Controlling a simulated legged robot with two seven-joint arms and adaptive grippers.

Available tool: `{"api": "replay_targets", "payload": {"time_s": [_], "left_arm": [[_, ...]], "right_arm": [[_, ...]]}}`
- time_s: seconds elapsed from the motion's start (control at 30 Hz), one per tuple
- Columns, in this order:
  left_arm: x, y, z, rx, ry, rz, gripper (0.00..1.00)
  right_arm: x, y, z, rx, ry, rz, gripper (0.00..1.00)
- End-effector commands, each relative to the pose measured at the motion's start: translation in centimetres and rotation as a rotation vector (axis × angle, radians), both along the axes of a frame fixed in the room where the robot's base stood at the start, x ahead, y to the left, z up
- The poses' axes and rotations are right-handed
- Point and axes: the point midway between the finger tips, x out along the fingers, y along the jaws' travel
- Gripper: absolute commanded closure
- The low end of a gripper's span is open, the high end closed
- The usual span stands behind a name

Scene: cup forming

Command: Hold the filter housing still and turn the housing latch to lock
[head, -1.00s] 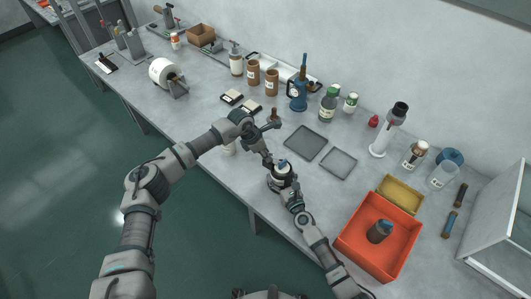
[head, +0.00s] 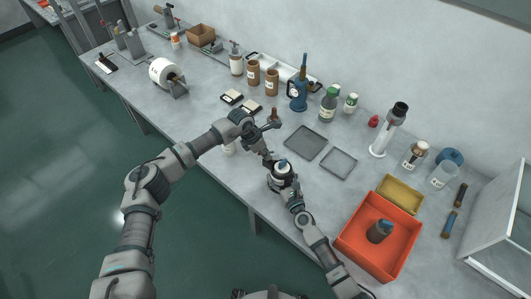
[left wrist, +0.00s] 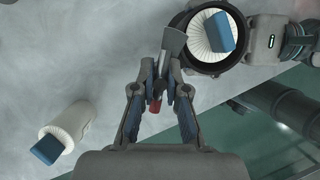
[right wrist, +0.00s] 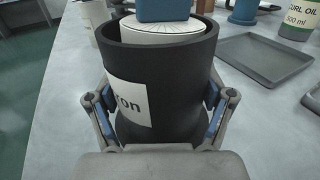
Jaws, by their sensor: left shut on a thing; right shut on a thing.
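The filter housing (right wrist: 165,75) is a black open-topped cylinder with a white label, standing upright. A white pleated filter with a blue block on top (left wrist: 218,34) sits inside it. My right gripper (right wrist: 163,118) is shut around the lower part of the housing, one finger on each side. The housing latch (left wrist: 173,48) is a grey lever at the housing rim in the left wrist view, with a red end showing between the fingers. My left gripper (left wrist: 161,88) is shut on it. In the head view my left gripper (head: 269,162) partly hides the latch beside the housing (head: 282,177).
Two dark trays (head: 306,142) lie behind the housing. A red bin (head: 352,238) with a dark container stands to the right. Bottles and jars line the back.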

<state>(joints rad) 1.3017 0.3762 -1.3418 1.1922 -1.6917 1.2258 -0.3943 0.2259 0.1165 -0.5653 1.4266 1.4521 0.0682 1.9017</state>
Motion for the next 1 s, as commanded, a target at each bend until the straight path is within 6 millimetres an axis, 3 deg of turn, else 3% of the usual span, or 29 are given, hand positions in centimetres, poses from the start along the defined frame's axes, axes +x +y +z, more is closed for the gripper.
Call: {"api": "replay_targets", "payload": {"time_s": [0.6,0.63,0.7,0.8,1.0], "left_arm": [[0.14,0.6,-0.57,0.012,0.001,0.008,1.0],[0.13,0.61,-0.57,0.012,0.001,0.008,0.85],[0.11,0.59,-0.59,0.012,0.002,0.008,0.67],[0.05,0.49,-0.54,0.011,0.003,0.006,0.48],[0.01,0.29,-0.29,0.006,0.001,0.004,0.48]], "right_arm": [[-0.2,0.2,-0.12,0.0,0.001,0.006,0.76],[-0.2,0.2,-0.13,0.0,0.001,0.006,0.76],[-0.2,0.19,-0.12,0.0,0.001,0.005,0.76],[-0.18,0.17,-0.12,0.0,0.001,0.005,0.76],[-0.14,0.08,-0.14,0.0,0.002,0.003,0.76]]}}
